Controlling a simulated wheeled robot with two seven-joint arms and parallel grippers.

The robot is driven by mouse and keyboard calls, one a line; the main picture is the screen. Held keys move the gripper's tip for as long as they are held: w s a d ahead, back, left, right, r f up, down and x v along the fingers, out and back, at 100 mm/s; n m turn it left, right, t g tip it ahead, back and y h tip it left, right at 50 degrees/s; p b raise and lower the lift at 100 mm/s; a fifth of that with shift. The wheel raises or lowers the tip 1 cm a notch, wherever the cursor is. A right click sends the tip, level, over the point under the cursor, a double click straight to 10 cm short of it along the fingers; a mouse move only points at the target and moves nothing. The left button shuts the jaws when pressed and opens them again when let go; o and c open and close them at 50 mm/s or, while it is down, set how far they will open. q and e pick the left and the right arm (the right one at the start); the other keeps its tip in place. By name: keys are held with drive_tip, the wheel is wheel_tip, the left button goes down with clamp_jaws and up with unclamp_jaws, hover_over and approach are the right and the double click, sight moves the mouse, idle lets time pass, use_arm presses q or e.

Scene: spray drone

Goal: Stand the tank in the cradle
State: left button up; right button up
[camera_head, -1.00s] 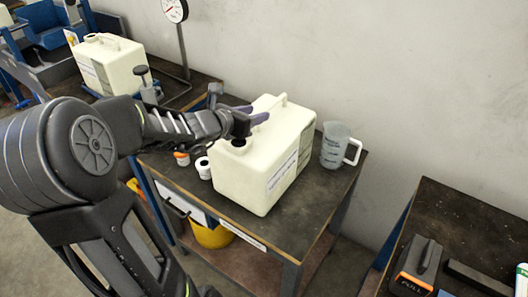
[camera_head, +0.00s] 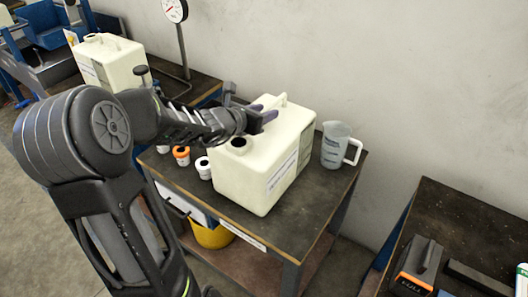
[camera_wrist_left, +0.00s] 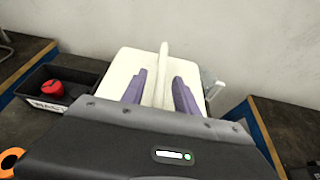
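A cream tank (camera_head: 262,165) with a black cap and a top handle (camera_head: 276,104) stands upright on the middle bench. My left gripper (camera_head: 269,112) is over its top, at the handle. In the left wrist view my left gripper (camera_wrist_left: 160,88) is open, its two purple fingers apart on either side of the tank's handle (camera_wrist_left: 163,62). A gap shows between the fingers and the handle. A second cream tank (camera_head: 108,65) stands on the bench at the left. I cannot make out the cradle for certain. My right gripper is not in view.
A clear measuring jug (camera_head: 338,146) stands close right of the tank. A black bin with a red item (camera_wrist_left: 52,88) shows in the wrist view. Another bench (camera_head: 465,235) is at the right.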

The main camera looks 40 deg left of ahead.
use_arm(q)
clamp_jaws()
idle(1.1)
drive_tip(key=shift+w+r, duration=0.1)
drive_tip(key=shift+r, duration=0.1)
